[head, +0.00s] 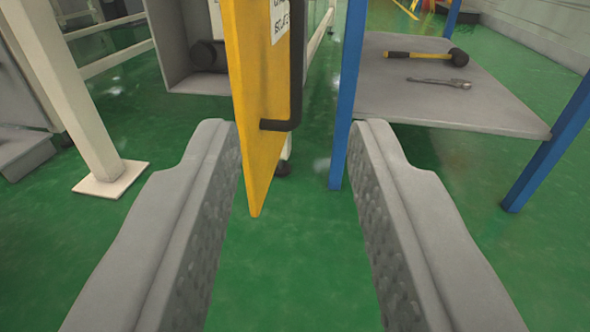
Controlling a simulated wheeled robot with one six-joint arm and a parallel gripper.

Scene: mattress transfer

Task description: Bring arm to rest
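My gripper (295,128) is open, with its two grey textured fingers wide apart on the left and right of the head view. Nothing is held between them; green floor shows through the gap. A yellow door panel (258,100) with a black handle (296,70) and a white label stands ahead, appearing between the fingertips. Whether the fingers touch the panel cannot be told, but no finger is closed on it.
A grey shelf (400,95) on blue posts (348,95) at the right carries a mallet (430,55) and a wrench (440,82). A grey open cabinet (172,60) stands behind the door. A white post (85,100) stands at the left. Green floor (290,270) lies clear below.

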